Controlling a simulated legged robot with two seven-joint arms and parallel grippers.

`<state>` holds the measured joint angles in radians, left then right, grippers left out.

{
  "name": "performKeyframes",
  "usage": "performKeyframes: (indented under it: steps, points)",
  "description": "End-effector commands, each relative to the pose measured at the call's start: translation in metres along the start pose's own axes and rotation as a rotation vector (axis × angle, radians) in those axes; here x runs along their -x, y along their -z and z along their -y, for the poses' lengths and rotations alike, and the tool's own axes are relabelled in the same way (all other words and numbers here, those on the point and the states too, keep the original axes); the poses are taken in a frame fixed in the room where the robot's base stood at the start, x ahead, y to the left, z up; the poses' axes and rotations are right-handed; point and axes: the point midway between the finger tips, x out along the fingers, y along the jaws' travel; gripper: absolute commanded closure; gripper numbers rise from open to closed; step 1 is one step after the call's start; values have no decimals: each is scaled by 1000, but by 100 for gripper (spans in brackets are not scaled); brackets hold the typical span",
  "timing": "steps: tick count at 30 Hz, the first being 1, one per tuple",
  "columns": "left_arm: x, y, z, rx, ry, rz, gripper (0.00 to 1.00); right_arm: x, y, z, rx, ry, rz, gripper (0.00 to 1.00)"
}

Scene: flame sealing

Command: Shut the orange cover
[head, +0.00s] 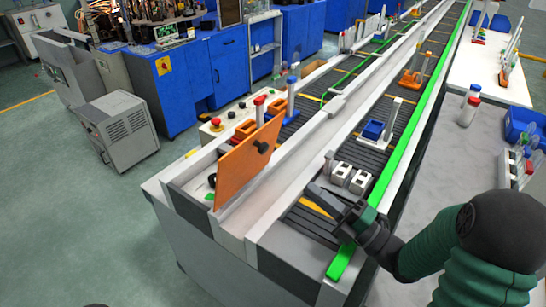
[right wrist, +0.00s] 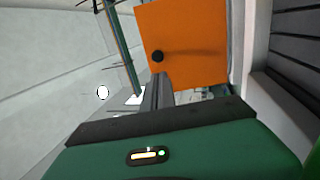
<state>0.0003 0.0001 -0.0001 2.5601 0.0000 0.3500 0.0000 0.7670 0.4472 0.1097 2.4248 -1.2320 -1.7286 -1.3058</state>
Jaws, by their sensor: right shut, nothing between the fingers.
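The orange cover (head: 240,167) stands raised and tilted at the near left end of the conveyor line, with a black knob (head: 262,147) on its face. In the right wrist view the cover (right wrist: 195,40) fills the upper middle, and its knob (right wrist: 157,56) sits just beyond the fingertips. My right gripper (head: 316,191) is to the right of the cover, over the near end of the conveyor. Its fingers (right wrist: 157,90) are shut and empty. Contact with the cover cannot be seen. My left gripper is out of view.
The conveyor (head: 390,140) runs away to the upper right. White blocks (head: 350,178) and a blue holder (head: 374,131) sit on it near my right gripper. A control box with a red button (head: 216,122) lies behind the cover. A white side table (head: 450,190) is at right.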

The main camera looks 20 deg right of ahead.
Motion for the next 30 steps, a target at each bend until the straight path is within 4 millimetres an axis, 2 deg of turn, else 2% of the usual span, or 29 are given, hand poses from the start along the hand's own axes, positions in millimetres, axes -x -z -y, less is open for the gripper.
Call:
performKeyframes:
  steps: [9,15,21,30]
  points:
    - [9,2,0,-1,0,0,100,-73,4,-1,3,2,-5,100]
    - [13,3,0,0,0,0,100,-110,2,-1,0,0,-3,100]
    - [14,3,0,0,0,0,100,-127,2,0,1,1,-1,100]
    - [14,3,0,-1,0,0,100,-128,2,0,1,2,-1,100]
